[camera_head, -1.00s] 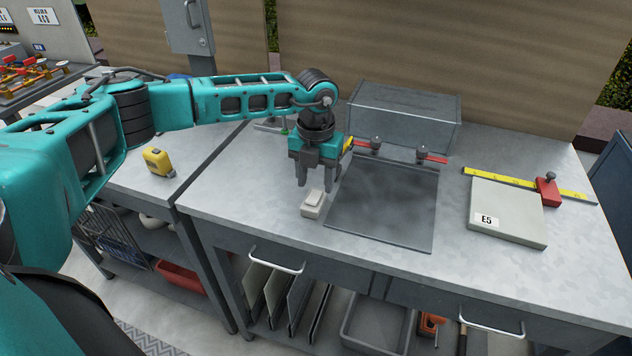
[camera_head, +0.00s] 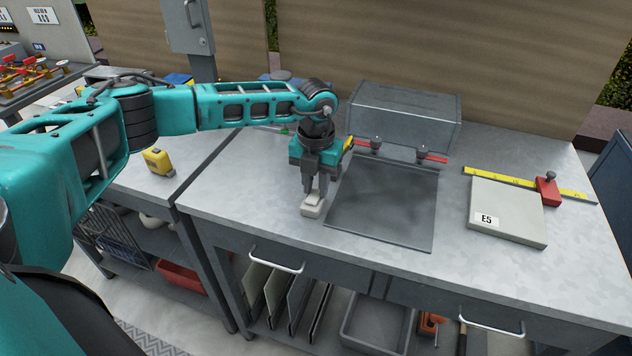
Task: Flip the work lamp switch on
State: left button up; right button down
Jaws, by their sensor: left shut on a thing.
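The lamp switch is a small pale box (camera_head: 312,208) with a rocker on top. It sits on the metal bench top, just left of the dark square panel (camera_head: 384,203). My left gripper (camera_head: 316,194) points down right at the switch, its fingers close together and shut on the switch's raised rocker part. The fingertips hide part of the rocker, so I cannot tell which way it is tipped. My right gripper is not in view.
A grey metal box (camera_head: 404,115) and red clamps with dark knobs stand behind the panel. A pale plate marked E5 (camera_head: 506,211) lies at right beside a yellow ruler (camera_head: 482,175). A yellow tape measure (camera_head: 158,161) lies at left. The bench front is clear.

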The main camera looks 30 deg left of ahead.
pick_arm(q)
grip_shut()
jog(key=shift+s+t+y, duration=0.3)
jog(key=shift+t, duration=0.8)
jog(key=shift+r+t+b, duration=0.1)
jog(key=shift+t+b, duration=0.3)
jog(key=shift+b, duration=0.05)
jog(key=o, duration=0.9)
grip_release()
jog(key=shift+o, duration=0.2)
jog(key=v, duration=1.3)
